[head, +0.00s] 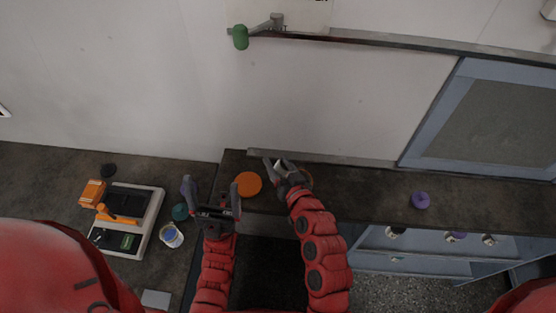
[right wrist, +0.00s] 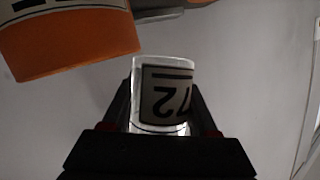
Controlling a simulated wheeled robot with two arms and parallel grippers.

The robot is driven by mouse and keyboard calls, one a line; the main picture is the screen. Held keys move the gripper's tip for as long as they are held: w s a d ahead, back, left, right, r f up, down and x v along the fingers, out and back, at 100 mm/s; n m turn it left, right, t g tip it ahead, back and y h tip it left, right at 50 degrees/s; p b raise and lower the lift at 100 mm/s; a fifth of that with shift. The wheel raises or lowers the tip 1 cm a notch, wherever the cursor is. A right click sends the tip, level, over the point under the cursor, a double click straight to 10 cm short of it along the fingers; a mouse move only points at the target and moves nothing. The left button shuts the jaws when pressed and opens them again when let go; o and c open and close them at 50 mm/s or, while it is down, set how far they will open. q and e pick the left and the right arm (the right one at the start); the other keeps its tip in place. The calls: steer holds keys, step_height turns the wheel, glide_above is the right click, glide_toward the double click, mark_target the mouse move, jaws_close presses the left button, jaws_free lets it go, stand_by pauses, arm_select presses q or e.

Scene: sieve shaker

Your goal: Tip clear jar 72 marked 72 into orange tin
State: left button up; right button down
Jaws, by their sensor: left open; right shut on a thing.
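The orange tin (head: 248,184) stands on the dark bench, between my two grippers in the head view. In the right wrist view the orange tin (right wrist: 65,45) fills the upper left, with a dark-marked pale label partly cut off. My right gripper (head: 278,166) is shut on clear jar 72 (right wrist: 162,95), whose pale label reads 72 upside down in the right wrist view. The jar is just right of the tin in the head view; its contents cannot be made out. My left gripper (head: 212,192) is open and empty, left of the tin.
At left are a pale device with dark panels (head: 152,208), an orange box (head: 92,192) and a blue-and-white container (head: 171,236). A purple object (head: 420,200) sits on the right bench. A green-ended lever (head: 240,37) projects from the wall. The bench between right gripper and purple object is clear.

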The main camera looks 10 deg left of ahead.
steer(key=n+p, duration=0.1)
steer(key=p, duration=0.2)
steer(key=d+n+h+p, duration=0.1)
steer(key=p, duration=0.2)
steer(key=shift+d+r+g+h+p, duration=0.2)
steer(key=shift+r+g+h+p, duration=0.1)
steer(key=shift+r+p, duration=0.1)
steer(key=shift+d+f+n+h+p, duration=0.15)
steer(key=shift+f+n+h+p, duration=0.15)
steer(key=shift+f, duration=0.1)
